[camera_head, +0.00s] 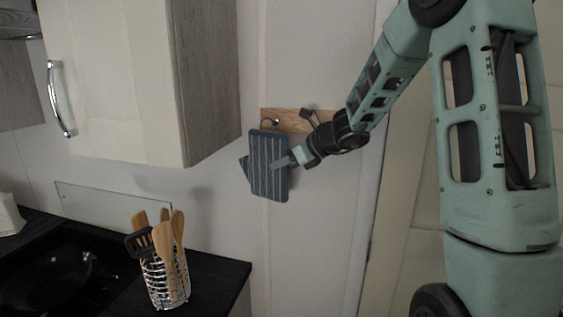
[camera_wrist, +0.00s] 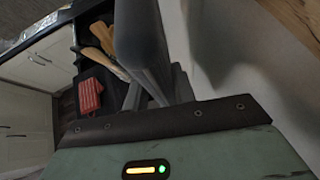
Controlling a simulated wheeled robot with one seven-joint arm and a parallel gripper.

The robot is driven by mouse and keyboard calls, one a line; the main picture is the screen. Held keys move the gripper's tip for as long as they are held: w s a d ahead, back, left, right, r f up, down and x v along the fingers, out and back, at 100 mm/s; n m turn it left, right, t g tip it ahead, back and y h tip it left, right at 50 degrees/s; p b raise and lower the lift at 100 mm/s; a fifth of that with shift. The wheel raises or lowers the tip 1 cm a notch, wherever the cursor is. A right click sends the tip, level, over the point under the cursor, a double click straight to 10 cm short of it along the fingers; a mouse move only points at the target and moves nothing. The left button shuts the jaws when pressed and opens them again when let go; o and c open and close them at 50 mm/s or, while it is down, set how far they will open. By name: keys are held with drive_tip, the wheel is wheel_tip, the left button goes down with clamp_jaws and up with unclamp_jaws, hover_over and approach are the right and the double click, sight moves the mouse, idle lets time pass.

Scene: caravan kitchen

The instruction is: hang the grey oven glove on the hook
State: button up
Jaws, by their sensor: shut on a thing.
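The grey oven glove (camera_head: 266,180) has pale stripes and hangs upright against or close to the wall, below a wooden hook board (camera_head: 291,127). A dark hook (camera_head: 270,122) on the board is just above the glove's top edge. I cannot tell if the glove's loop is on it. My gripper (camera_head: 283,162) is shut on the glove's right side. In the wrist view the glove (camera_wrist: 142,42) rises edge-on from between the fingers (camera_wrist: 155,96). Another grey part shows behind the glove at its left; I cannot tell whether it belongs to it.
A wire holder (camera_head: 166,281) with wooden utensils stands on the black counter (camera_head: 215,275) at lower left. A wall cupboard (camera_head: 115,75) is left of the board. A red item (camera_wrist: 89,96) shows low in the wrist view. The wall below the glove is clear.

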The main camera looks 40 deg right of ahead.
drive_tip(key=shift+w+d+f, duration=0.45)
drive_tip(key=shift+w+d, duration=0.2)
drive_tip(key=shift+d, duration=0.2)
drive_tip(key=shift+w+d+f, duration=0.4)
drive_tip(key=shift+w+d, duration=0.25)
drive_tip(key=shift+d, duration=0.15)
drive_tip(key=shift+f, duration=0.1)
drive_tip(key=o, duration=1.1)
drive_tip(key=p+v, duration=0.6)
drive_tip(key=v, duration=1.1)
drive_tip(key=shift+s+r+p, duration=0.2)
drive_tip(key=shift+p, duration=0.15)
